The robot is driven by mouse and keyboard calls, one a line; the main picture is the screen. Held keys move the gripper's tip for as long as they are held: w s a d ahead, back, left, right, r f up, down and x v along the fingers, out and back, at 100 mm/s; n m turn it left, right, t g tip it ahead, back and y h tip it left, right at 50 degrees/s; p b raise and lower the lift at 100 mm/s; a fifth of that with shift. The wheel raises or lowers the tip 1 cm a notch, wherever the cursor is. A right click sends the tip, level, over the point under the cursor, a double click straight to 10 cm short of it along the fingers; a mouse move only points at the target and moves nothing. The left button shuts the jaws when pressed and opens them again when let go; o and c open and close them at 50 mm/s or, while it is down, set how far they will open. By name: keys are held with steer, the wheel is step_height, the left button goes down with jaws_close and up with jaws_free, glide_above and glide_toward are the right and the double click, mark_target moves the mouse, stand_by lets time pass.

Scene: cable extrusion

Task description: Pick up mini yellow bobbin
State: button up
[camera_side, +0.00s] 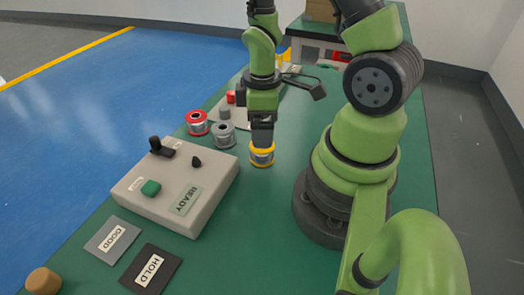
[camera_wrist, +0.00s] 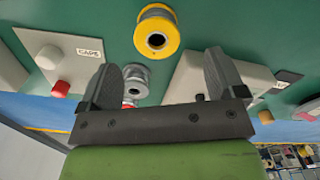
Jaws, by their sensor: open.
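The mini yellow bobbin (camera_side: 262,154) stands upright on the green table in the side view, with yellow flanges and a silver winding. It also shows in the wrist view (camera_wrist: 157,33), seen from above with its dark centre hole, beyond the fingertips. My gripper (camera_side: 262,140) points down directly over the bobbin in the side view. In the wrist view my gripper (camera_wrist: 160,62) has its two dark fingers spread wide, with nothing held between them. Whether the fingertips reach down around the bobbin cannot be told from the side view.
A grey bobbin (camera_side: 223,134) and a red bobbin (camera_side: 197,122) stand left of the yellow one. A control box (camera_side: 188,195) with a READY label lies to the left front. GOOD (camera_side: 112,240) and HOLD (camera_side: 150,270) plates lie nearer.

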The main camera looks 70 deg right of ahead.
mark_target(262, 151)
steer(key=shift+w+d+f, duration=0.1)
steer(key=shift+d+f, duration=0.05)
steer(key=shift+f, duration=3.95)
steer(key=c, duration=1.1)
